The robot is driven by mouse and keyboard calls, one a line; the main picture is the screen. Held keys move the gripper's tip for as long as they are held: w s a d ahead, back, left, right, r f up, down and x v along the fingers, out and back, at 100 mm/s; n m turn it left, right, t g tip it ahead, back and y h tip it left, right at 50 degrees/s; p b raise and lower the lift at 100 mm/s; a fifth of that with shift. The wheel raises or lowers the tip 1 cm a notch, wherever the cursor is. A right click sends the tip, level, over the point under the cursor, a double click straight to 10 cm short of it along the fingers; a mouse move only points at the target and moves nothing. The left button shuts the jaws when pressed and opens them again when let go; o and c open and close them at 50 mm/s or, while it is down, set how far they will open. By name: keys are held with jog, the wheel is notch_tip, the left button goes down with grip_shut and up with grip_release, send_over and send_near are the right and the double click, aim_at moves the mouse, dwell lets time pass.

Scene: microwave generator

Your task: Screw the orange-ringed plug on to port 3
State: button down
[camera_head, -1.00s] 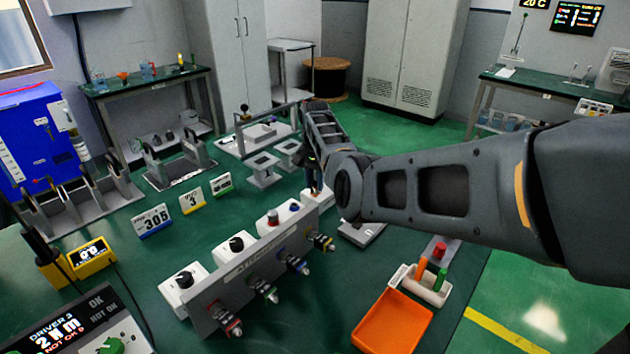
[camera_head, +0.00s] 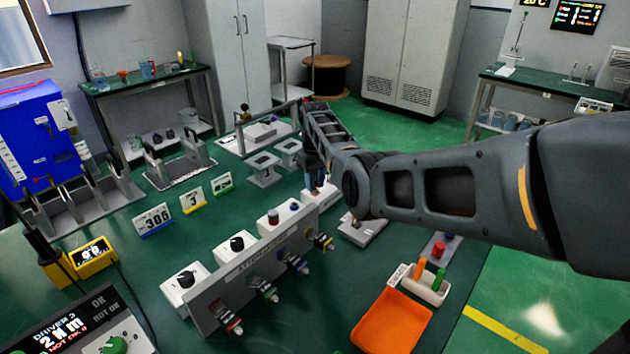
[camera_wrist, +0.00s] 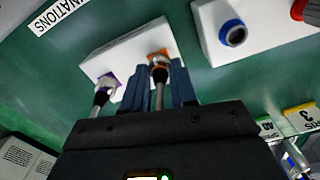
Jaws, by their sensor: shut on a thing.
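My gripper (camera_wrist: 160,92) is shut on the orange-ringed plug (camera_wrist: 158,72), its two blue-grey fingers on either side of it. The plug's dark body and grey stem show between the fingers, and its end is at the orange patch on a white block (camera_wrist: 122,48). I cannot tell whether it is seated there or just clear. In the head view my gripper (camera_head: 315,176) points down at this block, and the plug is hidden. Port 3 cannot be told for certain; a grey panel (camera_head: 232,290) carries red, green, blue and yellow connectors along its front.
A purple-ringed plug (camera_wrist: 105,84) stands beside the held one on the white block. A white box with a blue-ringed fitting (camera_wrist: 232,34) is close by. An orange tray (camera_head: 392,322) and a small white bin (camera_head: 428,288) lie at the front right. Number cards (camera_head: 193,199) stand to the left.

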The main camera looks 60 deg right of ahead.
jog(key=n, duration=0.5)
jog(key=shift+n, duration=0.3)
jog(key=n, duration=0.4)
jog(key=shift+n, duration=0.4)
jog(key=c, duration=0.9)
grip_release()
jog(key=shift+r, duration=3.9)
